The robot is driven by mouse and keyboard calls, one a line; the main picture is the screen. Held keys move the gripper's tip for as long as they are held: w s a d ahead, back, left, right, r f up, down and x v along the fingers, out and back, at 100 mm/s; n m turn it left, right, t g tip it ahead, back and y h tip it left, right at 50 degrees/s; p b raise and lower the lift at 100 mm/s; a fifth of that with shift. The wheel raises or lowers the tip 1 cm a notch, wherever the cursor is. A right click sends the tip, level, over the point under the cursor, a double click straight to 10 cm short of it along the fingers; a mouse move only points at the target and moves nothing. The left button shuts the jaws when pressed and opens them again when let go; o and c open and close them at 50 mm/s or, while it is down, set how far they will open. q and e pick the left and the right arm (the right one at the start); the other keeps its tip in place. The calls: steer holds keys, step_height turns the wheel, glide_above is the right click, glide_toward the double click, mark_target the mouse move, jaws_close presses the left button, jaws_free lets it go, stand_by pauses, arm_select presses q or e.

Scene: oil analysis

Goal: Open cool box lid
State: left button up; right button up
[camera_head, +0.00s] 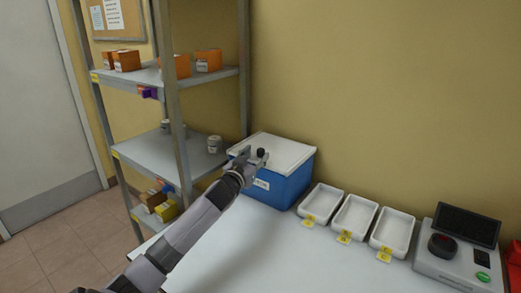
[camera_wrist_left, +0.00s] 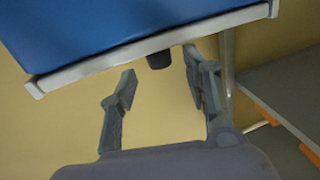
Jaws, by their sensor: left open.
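The cool box (camera_head: 283,186) is blue with a white lid (camera_head: 283,147), and it stands at the back left of the white table. The lid lies flat on the box in the head view. My left gripper (camera_head: 256,157) is at the lid's front edge, its fingers open. In the left wrist view the open fingers (camera_wrist_left: 158,88) point at the lid's pale edge (camera_wrist_left: 150,47), with the blue box wall (camera_wrist_left: 120,25) beyond it. A small dark tab (camera_wrist_left: 159,60) sticks out from the edge near the fingertips. I cannot tell whether a finger touches it. My right gripper is not in view.
Three white trays (camera_head: 355,215) with yellow tags stand right of the box. A grey device with a dark screen (camera_head: 466,226) stands further right. A metal shelf (camera_head: 160,160) with orange boxes and jars rises close to the left. The table's front middle is clear.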

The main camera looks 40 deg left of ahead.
mark_target(259, 152)
arm_select(q)
steer(key=shift+x, duration=2.2)
jaws_close()
